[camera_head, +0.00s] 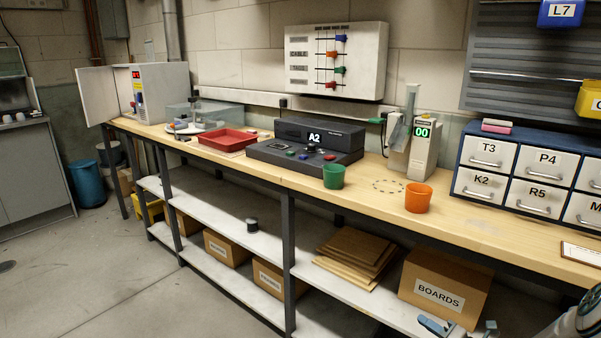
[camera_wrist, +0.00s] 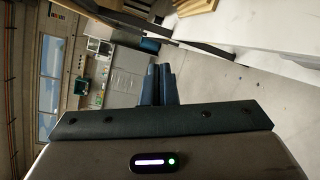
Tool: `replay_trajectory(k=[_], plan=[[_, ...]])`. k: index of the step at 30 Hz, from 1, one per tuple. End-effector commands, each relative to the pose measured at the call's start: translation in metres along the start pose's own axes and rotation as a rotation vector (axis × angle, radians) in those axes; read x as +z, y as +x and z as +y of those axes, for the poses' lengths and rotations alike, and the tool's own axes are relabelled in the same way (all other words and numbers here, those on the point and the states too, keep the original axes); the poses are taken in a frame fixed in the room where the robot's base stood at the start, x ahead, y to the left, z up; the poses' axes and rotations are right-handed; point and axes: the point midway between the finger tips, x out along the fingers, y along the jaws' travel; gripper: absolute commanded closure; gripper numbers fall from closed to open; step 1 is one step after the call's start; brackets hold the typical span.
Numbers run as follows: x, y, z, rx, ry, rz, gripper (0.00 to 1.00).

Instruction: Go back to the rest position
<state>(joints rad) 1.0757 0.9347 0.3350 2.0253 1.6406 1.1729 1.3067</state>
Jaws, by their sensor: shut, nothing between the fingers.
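My gripper (camera_wrist: 159,70) shows in the wrist view with its two dark fingers together and nothing between them. It is clear of the bench, with floor and a grey cabinet in the distance beyond it. In the head view a part of my arm shows at the lower right corner, in front of the bench. The wooden bench (camera_head: 480,231) runs across the head view.
On the bench stand a red tray (camera_head: 228,141), a console marked A2 (camera_head: 305,150), a green cup (camera_head: 333,176), an orange cup (camera_head: 417,198) and a drawer unit (camera_head: 532,173). A BOARDS box (camera_head: 440,285) sits on the lower shelf. The floor at left is mostly clear.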

Motion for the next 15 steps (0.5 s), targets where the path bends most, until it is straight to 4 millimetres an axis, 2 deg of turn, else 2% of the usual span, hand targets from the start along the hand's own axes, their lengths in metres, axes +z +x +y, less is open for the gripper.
replay_trajectory(k=[1,3,8,15], plan=[[-0.006,0.009,0.036,0.007,-0.11,0.094,1.0],[-0.021,0.017,0.07,0.022,-0.264,0.217,1.0],[-0.056,0.024,0.142,0.085,-0.618,0.486,1.0],[-0.102,0.007,0.234,0.244,-1.149,0.851,1.0]])
